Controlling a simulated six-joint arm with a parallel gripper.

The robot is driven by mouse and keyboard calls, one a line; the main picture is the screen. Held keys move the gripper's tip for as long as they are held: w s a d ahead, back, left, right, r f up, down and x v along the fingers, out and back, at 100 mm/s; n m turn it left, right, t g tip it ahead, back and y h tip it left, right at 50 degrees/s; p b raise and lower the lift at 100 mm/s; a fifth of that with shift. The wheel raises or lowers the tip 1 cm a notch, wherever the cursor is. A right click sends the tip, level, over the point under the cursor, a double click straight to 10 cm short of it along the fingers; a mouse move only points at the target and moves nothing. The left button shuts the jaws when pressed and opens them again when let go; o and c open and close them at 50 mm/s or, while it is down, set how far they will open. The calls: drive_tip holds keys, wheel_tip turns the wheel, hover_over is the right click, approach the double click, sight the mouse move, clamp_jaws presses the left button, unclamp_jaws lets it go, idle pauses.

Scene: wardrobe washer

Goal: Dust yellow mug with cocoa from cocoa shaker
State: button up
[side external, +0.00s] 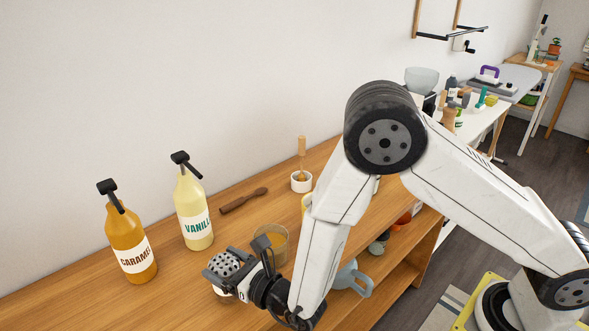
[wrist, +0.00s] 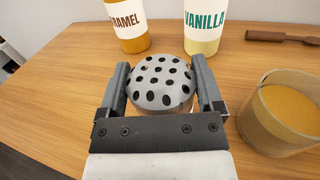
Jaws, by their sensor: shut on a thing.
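The cocoa shaker (wrist: 161,82) has a grey domed lid with dark holes and sits between my gripper's two fingers. My gripper (wrist: 162,90) is shut on it. In the side external view, my gripper (side external: 229,270) holds the shaker (side external: 228,263) near the table's front edge, lid up. Its lower part is mostly hidden by my gripper, so I cannot tell whether it touches the table. A yellow sliver (side external: 304,203) shows beside my arm, perhaps the yellow mug; the rest is hidden.
A jar with golden-brown contents (wrist: 285,112) stands just right of my gripper. Caramel (side external: 131,240) and vanilla (side external: 193,212) pump bottles stand behind.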

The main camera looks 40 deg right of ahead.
drive_tip(key=shift+r, duration=2.4)
drive_tip(key=d+r+m+h, duration=0.3)
drive_tip(key=d+h, duration=0.1)
drive_tip(key=d, duration=0.5)
drive_tip(key=d+r+m+g+h, duration=0.1)
drive_tip(key=d+r+m+h, duration=0.2)
drive_tip(key=d, duration=0.6)
drive_tip(key=w+d+r+m+g+h, duration=0.1)
drive_tip(key=d+r+m+h, duration=0.2)
drive_tip(key=d+h, duration=0.3)
drive_tip(key=d, duration=0.3)
drive_tip(key=shift+h, duration=0.4)
drive_tip(key=shift+a+f+m, duration=0.1)
drive_tip(key=shift+f+m, duration=0.05)
drive_tip(key=shift+m, duration=0.25)
